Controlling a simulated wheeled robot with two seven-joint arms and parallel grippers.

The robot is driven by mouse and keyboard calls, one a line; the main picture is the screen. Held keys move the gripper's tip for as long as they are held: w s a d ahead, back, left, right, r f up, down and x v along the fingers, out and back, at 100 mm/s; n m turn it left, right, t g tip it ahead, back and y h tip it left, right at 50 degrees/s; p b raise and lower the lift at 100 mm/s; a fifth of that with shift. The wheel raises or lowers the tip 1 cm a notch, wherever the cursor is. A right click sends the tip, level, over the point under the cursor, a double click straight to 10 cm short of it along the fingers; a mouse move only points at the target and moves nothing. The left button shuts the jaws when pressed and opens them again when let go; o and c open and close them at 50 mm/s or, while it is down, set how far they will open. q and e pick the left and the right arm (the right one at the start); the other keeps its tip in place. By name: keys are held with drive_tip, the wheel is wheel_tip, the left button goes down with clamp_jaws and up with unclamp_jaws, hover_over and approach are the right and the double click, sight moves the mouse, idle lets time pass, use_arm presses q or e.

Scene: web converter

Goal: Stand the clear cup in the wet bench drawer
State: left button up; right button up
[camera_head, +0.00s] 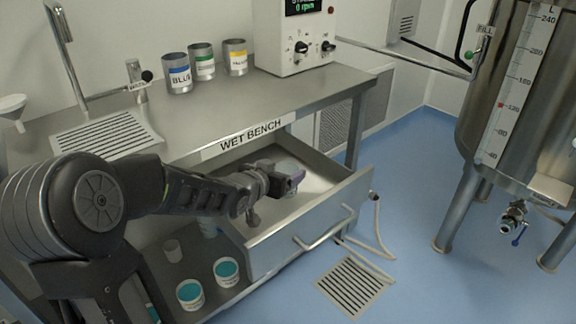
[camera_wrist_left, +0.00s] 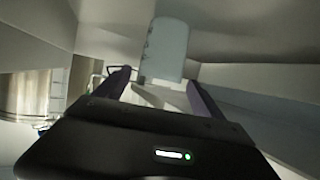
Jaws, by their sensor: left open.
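The wet bench drawer (camera_head: 318,228) is pulled open below the bench top in the head view. The clear cup (camera_head: 288,166) shows as a pale, see-through shape inside the drawer, partly hidden behind my left gripper (camera_head: 285,183). In the left wrist view the cup (camera_wrist_left: 167,48) is translucent with faint marks on its side. It lies in line with the gap between the two dark fingers of my left gripper (camera_wrist_left: 158,76), which are open and spread apart. I cannot tell whether a finger touches it. My right gripper is not in view.
The bench top (camera_head: 210,118) carries labelled cans (camera_head: 178,79) and a white control box (camera_head: 294,38). Teal-filled tubs (camera_head: 190,293) and a small clear beaker (camera_head: 172,251) stand on the shelf below. A steel tank (camera_head: 490,110) stands right; blue floor between is mostly free.

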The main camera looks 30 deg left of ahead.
use_arm(q)
drive_tip(key=p+v, duration=0.2)
drive_tip(key=v, duration=0.5)
drive_tip(key=shift+s+r, duration=0.15)
drive_tip(key=shift+s, duration=0.1)
idle(1.1)
